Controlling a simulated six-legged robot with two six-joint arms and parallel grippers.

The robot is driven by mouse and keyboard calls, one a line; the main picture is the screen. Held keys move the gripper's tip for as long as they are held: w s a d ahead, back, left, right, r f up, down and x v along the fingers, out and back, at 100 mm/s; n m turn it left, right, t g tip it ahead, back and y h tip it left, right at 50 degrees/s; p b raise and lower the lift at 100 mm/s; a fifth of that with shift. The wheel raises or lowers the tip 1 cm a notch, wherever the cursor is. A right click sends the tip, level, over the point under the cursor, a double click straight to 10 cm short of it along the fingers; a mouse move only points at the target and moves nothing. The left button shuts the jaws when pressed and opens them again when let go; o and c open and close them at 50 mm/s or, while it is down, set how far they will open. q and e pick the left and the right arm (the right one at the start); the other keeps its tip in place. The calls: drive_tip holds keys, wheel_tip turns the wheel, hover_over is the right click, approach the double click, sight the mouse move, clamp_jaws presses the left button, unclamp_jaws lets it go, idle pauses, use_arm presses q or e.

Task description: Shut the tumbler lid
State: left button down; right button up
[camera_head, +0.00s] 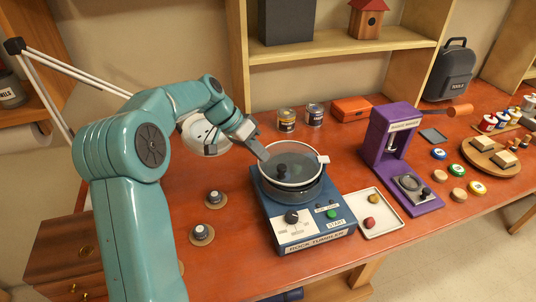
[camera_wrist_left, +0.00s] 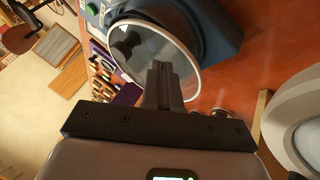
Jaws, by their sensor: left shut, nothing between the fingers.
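The blue rock tumbler (camera_head: 306,233) stands on the red-brown bench, with a dial and a green button on its front. Its round clear lid (camera_head: 300,165), with a pale rim and a small white tab at right, lies over the drum nearly level. I cannot tell whether it is fully seated. A dark knob shows within the rim. My left gripper (camera_head: 262,154) is shut and empty, its tips at the lid's back left rim. In the left wrist view the shut fingers (camera_wrist_left: 163,70) overlap the lid's edge (camera_wrist_left: 197,76); contact is unclear. My right gripper is not in view.
A pale tray (camera_head: 380,225) with two stones and a purple press (camera_head: 390,150) stand right of the tumbler. Two tins (camera_head: 287,120) and an orange box (camera_head: 351,108) are behind. Two small knobs (camera_head: 202,232) sit at left. A white rounded thing (camera_head: 205,138) is behind my left arm.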

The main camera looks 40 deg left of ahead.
sight(269, 172)
use_arm(q)
drive_tip(key=d, duration=0.2)
drive_tip(key=shift+d+r, duration=0.15)
drive_tip(key=shift+d, duration=0.45)
drive_tip(key=shift+w+a+f, duration=0.1)
drive_tip(key=shift+w+f, duration=0.05)
drive_tip(key=shift+f, duration=0.05)
drive_tip(key=shift+n+t+y, duration=0.4)
drive_tip(key=shift+n, duration=0.4)
drive_tip(key=d+b, duration=0.1)
drive_tip(key=s+d+b, duration=0.1)
drive_tip(key=d, duration=0.1)
drive_tip(key=d+b, duration=0.1)
drive_tip(key=b, duration=0.1)
drive_tip(key=shift+s+d, duration=0.15)
drive_tip(key=shift+s, duration=0.25)
